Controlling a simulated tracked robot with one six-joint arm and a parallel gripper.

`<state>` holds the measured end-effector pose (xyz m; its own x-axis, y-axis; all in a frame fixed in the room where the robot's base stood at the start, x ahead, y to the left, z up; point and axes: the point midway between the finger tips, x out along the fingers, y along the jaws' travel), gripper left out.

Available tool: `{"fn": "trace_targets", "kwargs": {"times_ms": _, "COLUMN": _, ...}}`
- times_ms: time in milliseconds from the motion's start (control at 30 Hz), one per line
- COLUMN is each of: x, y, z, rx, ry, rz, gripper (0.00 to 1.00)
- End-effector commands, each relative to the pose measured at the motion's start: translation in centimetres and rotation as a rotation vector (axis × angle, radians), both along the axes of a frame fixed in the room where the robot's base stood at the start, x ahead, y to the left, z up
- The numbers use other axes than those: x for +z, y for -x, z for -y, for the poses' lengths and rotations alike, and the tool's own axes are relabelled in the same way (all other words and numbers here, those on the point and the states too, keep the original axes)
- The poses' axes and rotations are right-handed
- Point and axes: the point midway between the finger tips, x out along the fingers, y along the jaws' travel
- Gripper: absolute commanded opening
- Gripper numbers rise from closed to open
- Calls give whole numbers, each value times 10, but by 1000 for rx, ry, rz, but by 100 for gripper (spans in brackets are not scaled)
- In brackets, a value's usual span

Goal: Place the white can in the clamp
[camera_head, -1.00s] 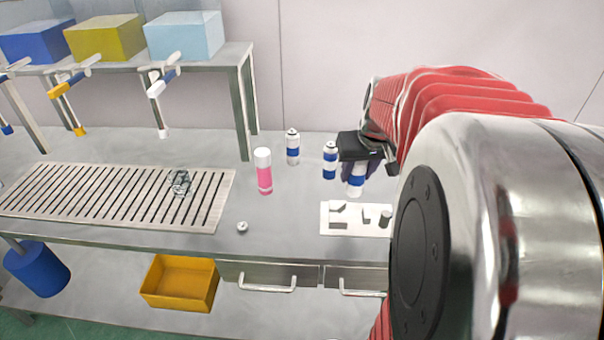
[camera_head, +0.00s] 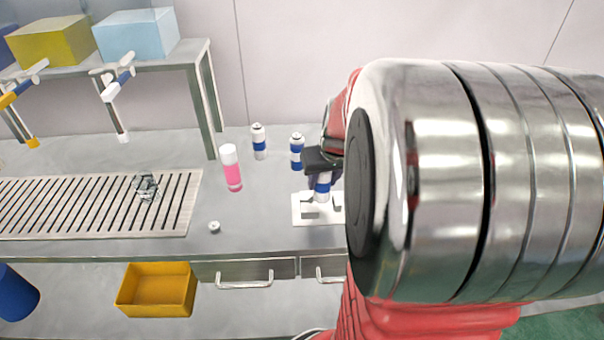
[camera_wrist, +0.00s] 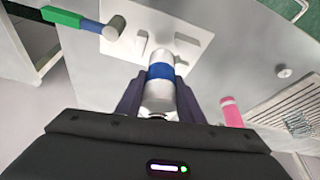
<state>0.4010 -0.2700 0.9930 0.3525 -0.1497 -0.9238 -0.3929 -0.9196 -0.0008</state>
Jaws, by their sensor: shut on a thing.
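My gripper (camera_head: 322,176) is shut on the white can with a blue band (camera_head: 322,189). In the wrist view the can (camera_wrist: 160,72) lies between the two dark fingers of my gripper (camera_wrist: 160,92). The clamp (camera_head: 299,207) is a white plate with small grey blocks on the bench. In the wrist view the clamp (camera_wrist: 172,20) has a block to each side of the can's far end. The can is over the plate and between these blocks in that view. I cannot tell whether it touches the plate. My arm hides the clamp's right part in the head view.
Two similar white-and-blue cans (camera_head: 259,142) (camera_head: 297,150) and a pink can (camera_head: 231,170) stand left of my gripper. A small cap (camera_head: 214,227) lies near the bench's front edge. A slatted grate (camera_head: 90,215) is at left. A yellow bin (camera_head: 157,290) is below.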

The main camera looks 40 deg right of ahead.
Motion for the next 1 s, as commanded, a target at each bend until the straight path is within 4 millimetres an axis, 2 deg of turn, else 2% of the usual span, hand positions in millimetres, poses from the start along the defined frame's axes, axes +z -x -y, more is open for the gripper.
{"fn": "trace_targets", "kwargs": {"times_ms": 267, "x": -2, "y": 0, "z": 0, "rx": 1, "ry": -1, "rz": -1, "gripper": 9}}
{"fn": "trace_targets", "kwargs": {"times_ms": 600, "x": -37, "y": 0, "z": -1, "rx": 1, "ry": -1, "rz": -1, "gripper": 9}}
{"fn": "trace_targets", "kwargs": {"times_ms": 967, "x": -39, "y": 0, "z": -1, "rx": 2, "ry": -1, "rz": -1, "gripper": 9}}
{"fn": "trace_targets", "kwargs": {"times_ms": 1000, "x": -39, "y": 0, "z": -1, "rx": 2, "ry": -1, "rz": -1, "gripper": 35}}
